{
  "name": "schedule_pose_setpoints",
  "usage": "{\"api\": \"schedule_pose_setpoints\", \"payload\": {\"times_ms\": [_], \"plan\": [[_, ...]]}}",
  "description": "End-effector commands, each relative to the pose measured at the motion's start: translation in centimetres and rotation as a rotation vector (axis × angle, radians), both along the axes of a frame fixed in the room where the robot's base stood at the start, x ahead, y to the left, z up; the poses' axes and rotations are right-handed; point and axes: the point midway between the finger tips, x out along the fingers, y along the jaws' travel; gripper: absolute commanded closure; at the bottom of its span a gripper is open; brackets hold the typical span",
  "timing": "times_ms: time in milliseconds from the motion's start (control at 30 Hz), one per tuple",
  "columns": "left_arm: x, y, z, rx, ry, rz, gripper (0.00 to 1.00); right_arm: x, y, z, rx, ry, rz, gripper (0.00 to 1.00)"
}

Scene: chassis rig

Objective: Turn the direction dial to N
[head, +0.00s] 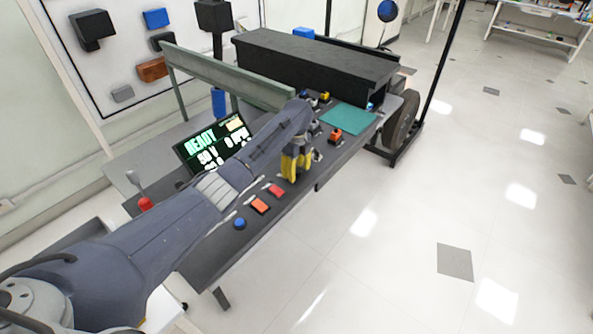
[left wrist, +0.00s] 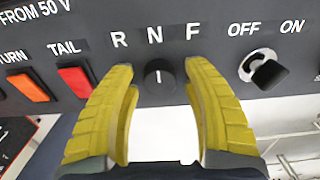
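The direction dial (left wrist: 159,77) is a round black knob on the dark panel, under the letters R, N and F. Its white mark stands nearly upright, toward the N (left wrist: 154,35). My left gripper (left wrist: 159,73) has its yellow fingers on either side of the dial, with a narrow gap showing at each side. It is open and holds nothing. In the head view the left gripper (head: 295,166) points down at the console; I cannot make out the dial there. My right gripper is in neither view.
Beside the dial are a key switch (left wrist: 262,68) marked OFF and ON, a red TAIL switch (left wrist: 74,82) and an orange switch (left wrist: 28,87). A blue button (head: 240,223) is nearer on the console. A display (head: 211,144) reads READY. Floor to the right is clear.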

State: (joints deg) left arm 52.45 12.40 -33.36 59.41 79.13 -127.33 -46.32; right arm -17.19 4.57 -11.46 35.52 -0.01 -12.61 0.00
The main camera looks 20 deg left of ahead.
Motion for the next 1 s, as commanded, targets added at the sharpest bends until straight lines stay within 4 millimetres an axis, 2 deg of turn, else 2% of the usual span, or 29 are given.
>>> {"api": "schedule_pose_setpoints", "payload": {"times_ms": [300,433,1000], "plan": [[0.0,0.0,0.0,0.0,0.0,-0.001,0.44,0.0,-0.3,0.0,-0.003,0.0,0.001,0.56],[0.0,0.0,0.8,-0.001,-0.001,-0.002,0.44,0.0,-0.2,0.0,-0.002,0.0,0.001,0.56],[0.0,0.1,9.8,0.002,-0.002,-0.001,0.44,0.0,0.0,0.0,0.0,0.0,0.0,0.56]]}}
